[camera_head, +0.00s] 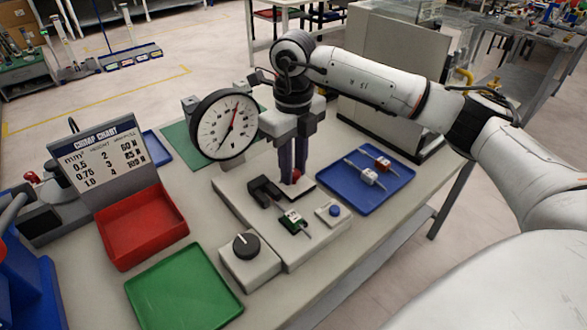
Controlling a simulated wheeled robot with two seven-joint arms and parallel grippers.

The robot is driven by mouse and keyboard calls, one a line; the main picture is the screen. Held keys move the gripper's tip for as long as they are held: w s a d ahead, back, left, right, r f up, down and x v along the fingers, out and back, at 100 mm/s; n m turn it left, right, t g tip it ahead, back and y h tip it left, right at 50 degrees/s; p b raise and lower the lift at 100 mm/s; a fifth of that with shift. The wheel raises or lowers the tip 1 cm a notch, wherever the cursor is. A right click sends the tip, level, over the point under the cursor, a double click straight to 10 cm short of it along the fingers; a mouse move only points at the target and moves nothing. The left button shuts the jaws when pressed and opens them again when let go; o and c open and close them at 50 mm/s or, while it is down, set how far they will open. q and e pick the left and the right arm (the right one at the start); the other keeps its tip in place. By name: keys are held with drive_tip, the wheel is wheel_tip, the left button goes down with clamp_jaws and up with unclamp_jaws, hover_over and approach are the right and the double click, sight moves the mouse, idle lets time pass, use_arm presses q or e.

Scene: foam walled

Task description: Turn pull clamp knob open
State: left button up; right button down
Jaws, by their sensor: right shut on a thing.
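The pull tester, a light grey base (239,207) on the table, carries a round white dial gauge (224,125) with a red needle. A black clamp (264,190) stands on the base, and a small green connector (292,217) with a wire lies in front of it. My right gripper (294,176) points down behind the clamp, its dark fingers shut on a small red knob (296,176); the fingers hide most of it. A black rotary knob (246,245) sits on a grey box at the front of the tester. My left gripper is not in view.
A blue tray (393,190) with two small connectors lies to the right. A blue button (335,211) sits near the base's right side. A red bin (145,252), a green tray (190,312) and a crimp chart sign (103,158) are to the left.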

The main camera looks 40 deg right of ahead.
drive_tip(key=n+b, duration=0.1)
drive_tip(key=n, duration=0.5)
drive_tip(key=shift+n, duration=0.3)
drive_tip(key=n+b, duration=0.1)
drive_tip(key=n, duration=0.2)
drive_tip(key=shift+r+n, duration=0.1)
drive_tip(key=shift+n, duration=1.1)
drive_tip(key=c, duration=1.5)
unclamp_jaws()
wheel_tip(320, 180, up, 10)
drive_tip(key=shift+r, duration=0.15)
